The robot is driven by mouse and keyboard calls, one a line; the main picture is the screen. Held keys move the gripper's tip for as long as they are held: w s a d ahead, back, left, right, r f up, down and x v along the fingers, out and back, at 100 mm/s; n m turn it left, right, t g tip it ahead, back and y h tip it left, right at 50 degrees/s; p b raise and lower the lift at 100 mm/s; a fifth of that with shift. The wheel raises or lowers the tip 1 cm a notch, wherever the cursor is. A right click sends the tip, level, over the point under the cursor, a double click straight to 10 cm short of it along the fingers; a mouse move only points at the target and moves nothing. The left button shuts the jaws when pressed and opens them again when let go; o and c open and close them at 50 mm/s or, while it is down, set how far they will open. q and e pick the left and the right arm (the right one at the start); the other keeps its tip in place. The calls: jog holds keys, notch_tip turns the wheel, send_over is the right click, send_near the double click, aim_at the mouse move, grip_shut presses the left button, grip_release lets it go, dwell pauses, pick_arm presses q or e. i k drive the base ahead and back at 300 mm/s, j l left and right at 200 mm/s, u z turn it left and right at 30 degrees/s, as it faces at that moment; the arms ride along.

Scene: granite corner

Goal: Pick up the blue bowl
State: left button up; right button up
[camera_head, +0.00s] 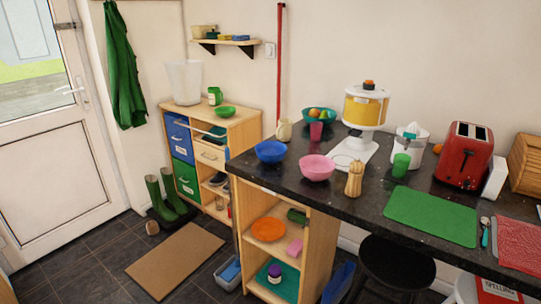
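The blue bowl (270,151) stands upright on the left end of the dark speckled counter (360,210), close to its left edge. It appears empty. A pink bowl (317,168) stands to its right and nearer to me. A cream jug (284,130) stands just behind it. Neither of my grippers shows in the head view, and nothing is touching the blue bowl except the counter.
A teal fruit bowl (318,116), pink cup (316,132), pepper mill (354,179), juice dispenser (366,108) and red toaster (463,153) crowd the counter. A black stool (397,263) stands below. Open floor lies around the brown mat (176,258); green boots (165,197) stand beyond.

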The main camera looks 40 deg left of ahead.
aim_at(269, 152)
jog(key=i+j, duration=0.1)
jog(key=j, duration=0.3)
jog(key=i+j+z, duration=0.1)
jog(key=j, duration=0.25)
jog(key=i+j, duration=0.15)
jog(key=j, duration=0.25)
jog(key=i+j+z, duration=0.1)
jog(key=j, duration=0.3)
